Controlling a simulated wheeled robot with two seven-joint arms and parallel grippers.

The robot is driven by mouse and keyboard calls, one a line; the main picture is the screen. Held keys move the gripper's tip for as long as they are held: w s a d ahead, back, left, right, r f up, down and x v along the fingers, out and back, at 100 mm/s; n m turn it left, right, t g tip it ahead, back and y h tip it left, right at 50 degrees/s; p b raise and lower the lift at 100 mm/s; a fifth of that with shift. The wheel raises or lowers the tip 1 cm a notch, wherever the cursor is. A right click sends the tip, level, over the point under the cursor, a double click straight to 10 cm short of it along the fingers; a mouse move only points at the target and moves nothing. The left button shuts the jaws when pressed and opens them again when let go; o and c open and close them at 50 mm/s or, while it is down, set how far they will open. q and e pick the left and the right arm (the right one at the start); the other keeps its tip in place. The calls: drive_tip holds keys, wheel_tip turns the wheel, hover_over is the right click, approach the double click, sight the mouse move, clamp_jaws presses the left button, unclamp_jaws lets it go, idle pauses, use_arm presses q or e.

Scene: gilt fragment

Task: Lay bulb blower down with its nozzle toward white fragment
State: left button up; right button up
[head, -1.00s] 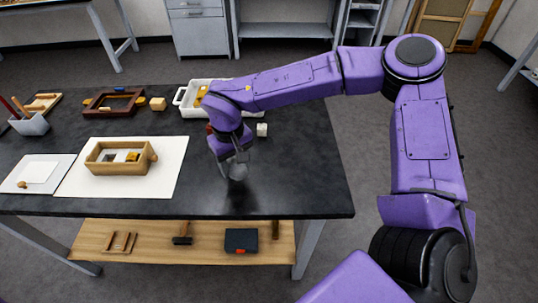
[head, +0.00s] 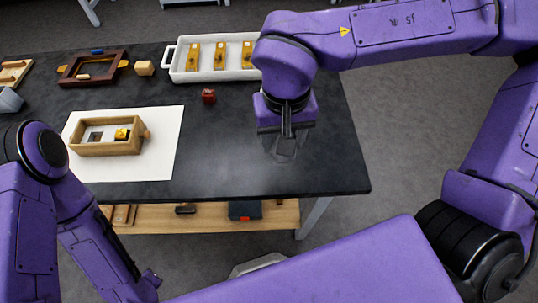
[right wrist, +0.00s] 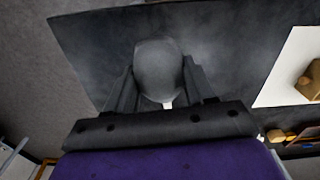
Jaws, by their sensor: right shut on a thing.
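My right gripper (head: 285,150) is shut on the grey bulb blower (right wrist: 160,68), held above the right part of the dark table. In the right wrist view the rounded bulb sits between the two fingers. A small white tip shows at its lower edge, toward the palm; I cannot tell if it is the nozzle. A wooden box (head: 107,149) stands on a white sheet (head: 160,160) to the left. In it are a pale patch, a dark square and a gold piece (head: 121,134). I cannot tell which is the white fragment. My left arm shows at lower left, its gripper out of view.
A white tray (head: 174,70) with several gold pieces stands at the back, partly behind my right arm. The table between sheet and right gripper is clear.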

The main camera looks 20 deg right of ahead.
drive_tip(key=s+m, duration=0.1)
drive_tip(key=s, duration=0.6)
drive_tip(key=w+f, duration=0.1)
drive_tip(key=w, duration=0.1)
drive_tip(key=w+f, duration=0.1)
drive_tip(key=w, duration=0.2)
drive_tip(key=w+p, duration=0.1)
drive_tip(key=w, duration=0.2)
drive_tip(key=shift+a+f, duration=0.15)
drive_tip(key=shift+f, duration=0.25)
drive_tip(key=w+f, duration=0.4)
drive_tip(key=f, duration=0.1)
drive_tip(key=shift+w+a+f, duration=0.1)
drive_tip(key=shift+w+f, duration=0.05)
drive_tip(key=shift+w, duration=0.1)
drive_tip(key=f, duration=0.2)
drive_tip(key=w+f, duration=0.1)
drive_tip(key=f, duration=0.1)
drive_tip(key=shift+s, duration=0.1)
drive_tip(key=o, duration=1)
drive_tip(key=shift+f, duration=0.15)
drive_tip(key=shift+o, duration=0.2)
